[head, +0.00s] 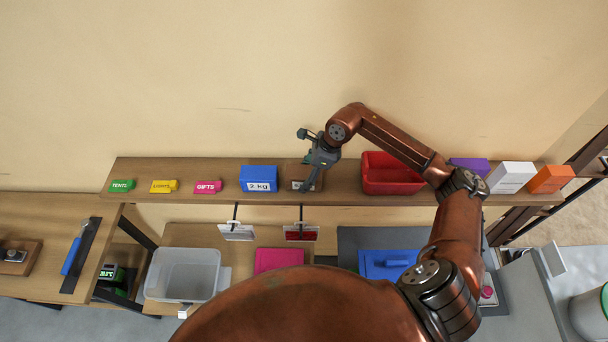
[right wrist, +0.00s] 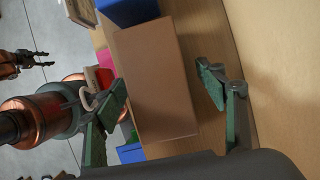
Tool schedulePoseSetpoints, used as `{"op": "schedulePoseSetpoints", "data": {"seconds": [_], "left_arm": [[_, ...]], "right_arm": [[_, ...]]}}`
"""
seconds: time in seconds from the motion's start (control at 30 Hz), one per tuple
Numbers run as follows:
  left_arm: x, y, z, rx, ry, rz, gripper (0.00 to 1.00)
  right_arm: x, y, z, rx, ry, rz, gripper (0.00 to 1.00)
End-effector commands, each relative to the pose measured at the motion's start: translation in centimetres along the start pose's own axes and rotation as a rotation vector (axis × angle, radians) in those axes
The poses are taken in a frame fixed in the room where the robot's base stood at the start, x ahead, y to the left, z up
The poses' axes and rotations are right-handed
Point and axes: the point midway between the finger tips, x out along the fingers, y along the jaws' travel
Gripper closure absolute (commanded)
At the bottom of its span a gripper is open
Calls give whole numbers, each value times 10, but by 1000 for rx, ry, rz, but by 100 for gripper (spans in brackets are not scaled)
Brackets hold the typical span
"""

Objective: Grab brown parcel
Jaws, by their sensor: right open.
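In the right wrist view the parcel (right wrist: 152,65) is a plain brown box between the two green-padded fingers of the right gripper (right wrist: 162,84). The fingers are open, one on each side, with a visible gap on the right side; whether the left finger touches the box is unclear. My left gripper (right wrist: 42,60) shows small at the left edge of the right wrist view, away from the parcel; its opening is too small to judge.
On the shelf (head: 140,185), a blue 2 kg box (head: 258,178) stands left of the parcel and a red bin (head: 392,176) stands right. Purple (head: 470,166), white (head: 511,177) and orange (head: 550,179) boxes stand farther right. The wall rises behind. A clear tub (head: 183,274) sits below.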

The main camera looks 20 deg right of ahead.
Motion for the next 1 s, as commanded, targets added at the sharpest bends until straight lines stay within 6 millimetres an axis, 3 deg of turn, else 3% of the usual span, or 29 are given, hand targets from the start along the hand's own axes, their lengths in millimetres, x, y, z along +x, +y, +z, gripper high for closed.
{"op": "schedulePoseSetpoints", "data": {"seconds": [0.2,1.0], "left_arm": [[-4,0,-4,1,5,0,60],[4,0,-2,1,1,-1,60]], "right_arm": [[12,0,-1,1,0,-1,35],[16,0,-3,0,0,-2,35]]}}
